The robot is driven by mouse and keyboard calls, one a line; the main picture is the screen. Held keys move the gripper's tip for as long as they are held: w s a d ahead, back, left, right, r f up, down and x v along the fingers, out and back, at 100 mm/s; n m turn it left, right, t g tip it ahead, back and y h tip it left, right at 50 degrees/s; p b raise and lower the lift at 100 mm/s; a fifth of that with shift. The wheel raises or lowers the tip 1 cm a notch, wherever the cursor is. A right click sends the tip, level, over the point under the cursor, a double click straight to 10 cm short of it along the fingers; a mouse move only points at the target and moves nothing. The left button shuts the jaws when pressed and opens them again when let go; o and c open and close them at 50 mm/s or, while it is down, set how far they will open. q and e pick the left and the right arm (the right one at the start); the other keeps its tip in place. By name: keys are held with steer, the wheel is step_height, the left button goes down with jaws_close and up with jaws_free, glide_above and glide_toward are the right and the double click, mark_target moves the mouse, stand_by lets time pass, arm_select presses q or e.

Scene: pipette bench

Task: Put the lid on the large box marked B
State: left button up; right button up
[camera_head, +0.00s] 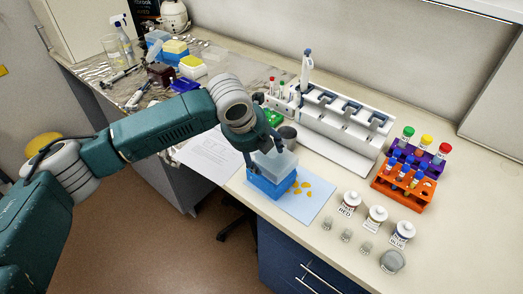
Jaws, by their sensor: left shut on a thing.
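A blue box (265,187) stands on a pale blue sheet near the front edge of the bench. A translucent, whitish lid (278,165) is directly over it; I cannot tell whether the lid rests on the box or hangs slightly above it. My left gripper (264,147) reaches down from the upper left and is shut on the lid. The fingertips are partly hidden by my wrist and blend with the lid. No letter B is readable on the box. My right gripper is not in view.
Orange pieces lie on the pale blue sheet (312,207) beside the box. Labelled bottles (376,218) and small cups stand to the right. Behind are a white pipette stand (340,120) and an orange tube rack (402,188). Other boxes (192,67) crowd the far left bench.

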arm_select(q)
steer(key=shift+f, duration=0.5)
steer(key=shift+f, duration=0.25)
steer(key=shift+p, duration=0.3)
steer(key=shift+p, duration=0.3)
stand_by(0.3)
steer(key=o, duration=1.1)
steer(key=shift+o, duration=0.2)
